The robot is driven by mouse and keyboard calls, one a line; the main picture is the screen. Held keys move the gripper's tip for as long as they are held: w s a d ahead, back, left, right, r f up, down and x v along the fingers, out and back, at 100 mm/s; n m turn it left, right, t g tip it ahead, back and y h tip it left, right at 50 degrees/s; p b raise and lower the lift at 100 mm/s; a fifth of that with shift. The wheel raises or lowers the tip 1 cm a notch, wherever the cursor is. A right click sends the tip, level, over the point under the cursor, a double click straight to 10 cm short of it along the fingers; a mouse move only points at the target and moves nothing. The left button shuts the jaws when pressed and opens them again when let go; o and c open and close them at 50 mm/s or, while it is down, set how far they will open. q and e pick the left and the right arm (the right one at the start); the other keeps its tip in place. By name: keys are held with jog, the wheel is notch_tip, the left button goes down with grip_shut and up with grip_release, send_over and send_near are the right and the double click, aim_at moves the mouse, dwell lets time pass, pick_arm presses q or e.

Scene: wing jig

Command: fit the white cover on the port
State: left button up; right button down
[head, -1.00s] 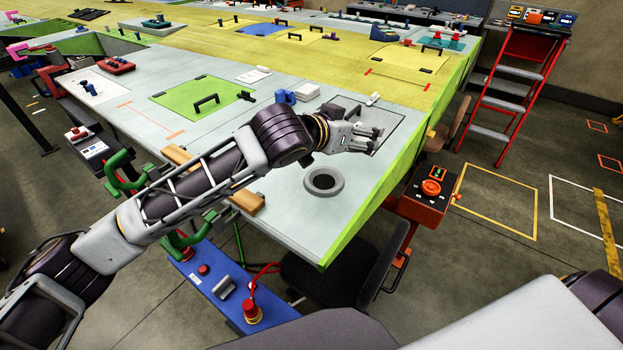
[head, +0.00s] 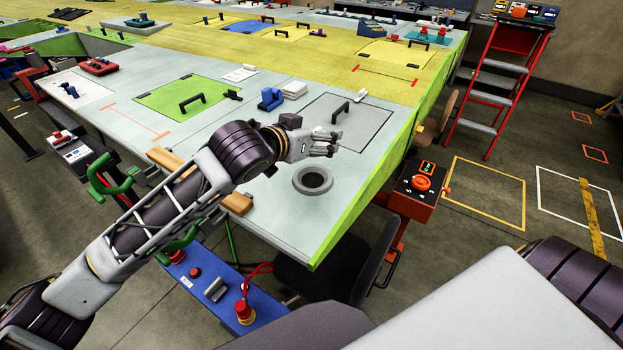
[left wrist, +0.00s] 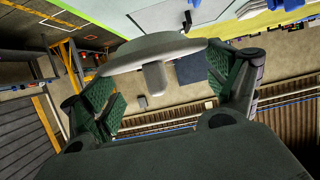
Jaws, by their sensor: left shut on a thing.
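The white cover (left wrist: 145,52) is a pale round disc with a short stub on its near side. In the left wrist view it sits between the two green-padded fingers of my left gripper (left wrist: 157,76), which is shut on it. In the head view my left gripper (head: 325,143) is just above the port in the picture, apart from it; the cover cannot be made out clearly there. The port (head: 313,181) is a grey raised ring with a dark middle on the pale wing surface, near its right corner. My right gripper is not in view.
A grey panel with a black handle (head: 340,112) lies behind the gripper. A green panel (head: 188,97) and blue block (head: 271,98) are to the left. Wooden blocks (head: 237,203) and green clamps line the near edge. A red control box (head: 421,186) stands off the right edge.

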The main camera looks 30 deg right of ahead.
pick_arm(q)
jog(key=shift+a+f, duration=0.15)
jog(key=shift+f, duration=0.05)
dwell(0.4)
jog(key=shift+f, duration=3.15)
jog(key=shift+f+p, duration=0.4)
jog(key=shift+f, duration=1.5)
